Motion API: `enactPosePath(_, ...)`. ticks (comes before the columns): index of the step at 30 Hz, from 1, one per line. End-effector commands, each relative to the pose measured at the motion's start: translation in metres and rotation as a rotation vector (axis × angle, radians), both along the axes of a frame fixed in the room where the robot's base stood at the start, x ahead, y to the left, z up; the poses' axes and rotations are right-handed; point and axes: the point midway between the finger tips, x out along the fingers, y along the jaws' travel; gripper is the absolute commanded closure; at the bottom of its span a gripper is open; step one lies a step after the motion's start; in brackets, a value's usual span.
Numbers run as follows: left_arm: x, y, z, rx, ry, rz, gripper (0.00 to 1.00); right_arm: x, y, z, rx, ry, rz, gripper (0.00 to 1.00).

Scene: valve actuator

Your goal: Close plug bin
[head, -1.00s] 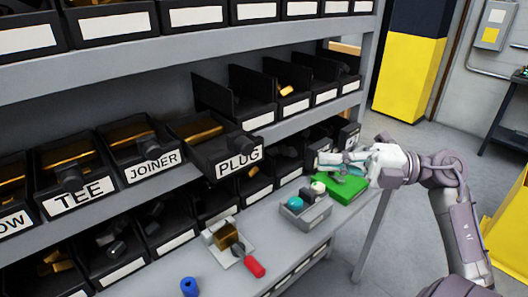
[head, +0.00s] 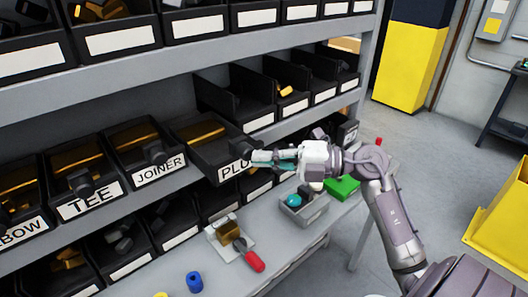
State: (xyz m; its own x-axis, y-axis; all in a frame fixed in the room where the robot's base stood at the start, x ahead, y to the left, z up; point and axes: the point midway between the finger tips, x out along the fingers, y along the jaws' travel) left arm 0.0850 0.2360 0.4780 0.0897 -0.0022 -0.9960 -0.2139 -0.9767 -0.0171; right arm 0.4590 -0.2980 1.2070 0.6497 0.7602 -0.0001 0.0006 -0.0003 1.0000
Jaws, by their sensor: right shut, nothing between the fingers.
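The plug bin (head: 205,150) is a black open-topped bin with a white label reading PLUG, now partly covered. It sticks out from the middle shelf, further forward than the JOINER bin (head: 140,150) to its left. Brass-coloured parts show inside it. My right gripper (head: 256,158) is shut and empty, its fingertips at the front right of the plug bin, over the end of the label and by the dark knob on its front. I cannot tell whether the fingertips touch the bin. My left gripper is not in view.
The TEE bin (head: 82,180) stands further left. Below, the grey worktop (head: 285,240) holds a red-handled tool (head: 250,257), a grey tray (head: 305,210), a green box (head: 342,187) and a blue ring (head: 194,282).

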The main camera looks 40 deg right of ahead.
Motion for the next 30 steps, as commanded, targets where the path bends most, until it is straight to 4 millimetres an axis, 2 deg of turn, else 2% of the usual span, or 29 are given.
enactPosePath(13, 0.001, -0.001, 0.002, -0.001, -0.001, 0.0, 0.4, 0.008, 0.0, 0.0, 0.001, -0.001, 0.001, 1.0)
enactPosePath(17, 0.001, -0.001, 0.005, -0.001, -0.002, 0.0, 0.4, 0.034, 0.002, 0.002, 0.001, 0.001, 0.003, 1.0)
enactPosePath(24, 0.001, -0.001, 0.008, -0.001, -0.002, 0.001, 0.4, 0.096, 0.007, 0.001, 0.002, -0.001, 0.0, 1.0)
enactPosePath(30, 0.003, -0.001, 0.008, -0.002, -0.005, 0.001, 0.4, 0.115, 0.008, 0.0, 0.0, 0.0, -0.003, 1.0)
